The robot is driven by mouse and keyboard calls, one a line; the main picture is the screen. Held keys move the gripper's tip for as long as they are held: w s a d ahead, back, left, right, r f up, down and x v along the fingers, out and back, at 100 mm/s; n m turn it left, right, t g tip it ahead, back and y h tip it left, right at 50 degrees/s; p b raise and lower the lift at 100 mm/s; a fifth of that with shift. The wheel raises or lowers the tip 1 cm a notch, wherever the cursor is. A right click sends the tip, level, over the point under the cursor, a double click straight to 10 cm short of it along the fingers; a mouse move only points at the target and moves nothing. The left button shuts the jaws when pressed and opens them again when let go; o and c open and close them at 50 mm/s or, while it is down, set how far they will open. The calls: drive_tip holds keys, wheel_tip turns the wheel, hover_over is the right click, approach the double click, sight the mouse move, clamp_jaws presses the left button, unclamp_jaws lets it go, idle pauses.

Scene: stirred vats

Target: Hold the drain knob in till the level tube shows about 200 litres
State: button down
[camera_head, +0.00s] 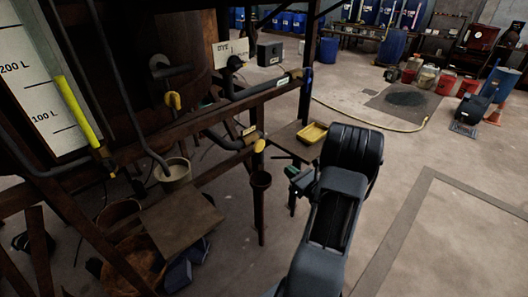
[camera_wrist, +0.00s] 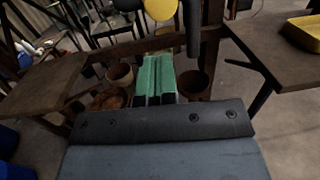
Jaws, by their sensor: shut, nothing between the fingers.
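The level tube (camera_head: 75,112) with yellow-green liquid stands at the left of the head view, beside a white scale (camera_head: 30,90) marked 200 L and 100 L. The liquid's top appears close to the 200 L line. I cannot tell which is the drain knob. My gripper (camera_head: 295,174) is shut and empty, apart from both knobs. In the wrist view its green fingertips (camera_wrist: 155,76) are together, below a yellow knob (camera_wrist: 160,8) cut by the top edge.
A pot (camera_head: 172,174) stands under a pipe. A brown stand (camera_head: 180,228) is in front of it. A yellow tray (camera_head: 314,132) lies on a small table near my arm. A hose (camera_head: 370,122) crosses the floor behind.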

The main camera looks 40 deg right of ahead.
sight(260, 148)
drive_tip(key=shift+w, duration=0.1)
drive_tip(key=w+p, duration=0.1)
drive_tip(key=w, duration=0.3)
drive_tip(key=w+a+p, duration=0.1)
drive_tip(key=w, duration=0.4)
drive_tip(key=w+r+p, duration=0.1)
drive_tip(key=w, duration=0.3)
drive_tip(key=shift+w+a, duration=0.3)
drive_tip(key=shift+w, duration=0.05)
